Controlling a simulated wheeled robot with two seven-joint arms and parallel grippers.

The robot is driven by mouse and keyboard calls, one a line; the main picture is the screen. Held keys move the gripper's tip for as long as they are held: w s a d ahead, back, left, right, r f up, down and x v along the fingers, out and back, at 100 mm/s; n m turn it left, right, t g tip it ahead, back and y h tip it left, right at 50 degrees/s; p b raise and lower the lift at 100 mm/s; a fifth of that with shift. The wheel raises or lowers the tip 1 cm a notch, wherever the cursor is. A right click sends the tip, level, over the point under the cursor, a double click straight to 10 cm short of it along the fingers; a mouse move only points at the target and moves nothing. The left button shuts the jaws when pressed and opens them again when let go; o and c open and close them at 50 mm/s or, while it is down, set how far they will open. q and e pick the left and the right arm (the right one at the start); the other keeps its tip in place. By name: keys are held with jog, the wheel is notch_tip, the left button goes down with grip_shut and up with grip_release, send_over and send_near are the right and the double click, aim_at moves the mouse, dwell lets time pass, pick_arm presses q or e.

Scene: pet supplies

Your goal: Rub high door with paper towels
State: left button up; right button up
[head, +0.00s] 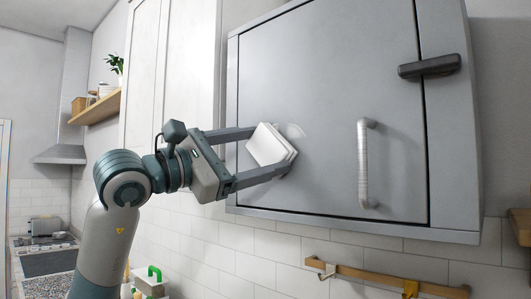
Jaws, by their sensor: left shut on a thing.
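The high door (325,60) is the grey front of a wall cabinet, with a vertical pale handle (363,165) at its lower right and a dark latch (430,66) at its upper right. The door looks closed. My left gripper (268,156) comes in from the left and is shut on a folded white stack of paper towels (268,145). The towels are at the lower left of the door, against it or very close to it; contact is hard to tell. A faint pale arc (295,131) shows on the door beside the towels. My right gripper is not in view.
A wooden rail with hooks (385,277) is on the tiled wall below the cabinet. A wooden shelf (97,106) with a plant and jars and a range hood (62,152) are at the left. A green-handled item (153,272) stands low behind my arm.

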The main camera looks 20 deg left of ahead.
aim_at(249, 141)
pick_arm(q)
jog(key=shift+a, duration=0.1)
dwell(0.3)
jog(key=shift+w+a, duration=0.25)
jog(key=shift+a, duration=0.35)
jog(key=shift+w+a, duration=0.25)
jog(key=shift+a, duration=0.4)
jog(key=shift+w+a, duration=0.25)
jog(key=shift+a, duration=0.35)
jog(key=shift+r, duration=0.15)
jog(key=shift+r+p, duration=0.4)
jog(key=shift+r, duration=0.4)
jog(key=shift+s, duration=0.1)
jog(key=shift+s+d, duration=0.3)
jog(key=shift+d, duration=0.65)
jog(key=shift+s+d, duration=0.3)
jog(key=shift+d, duration=0.65)
jog(key=shift+d+b, duration=0.1)
jog(key=shift+b, duration=0.2)
jog(key=shift+s+d+b, duration=0.15)
jog(key=shift+s+d, duration=0.1)
jog(key=shift+d, duration=0.35)
jog(key=shift+s+d+b, duration=0.1)
jog(key=shift+s+d, duration=0.1)
jog(key=shift+d, duration=0.45)
jog(key=shift+s+d+b, duration=0.15)
jog(key=shift+s+d, duration=0.1)
jog(key=shift+d, duration=0.35)
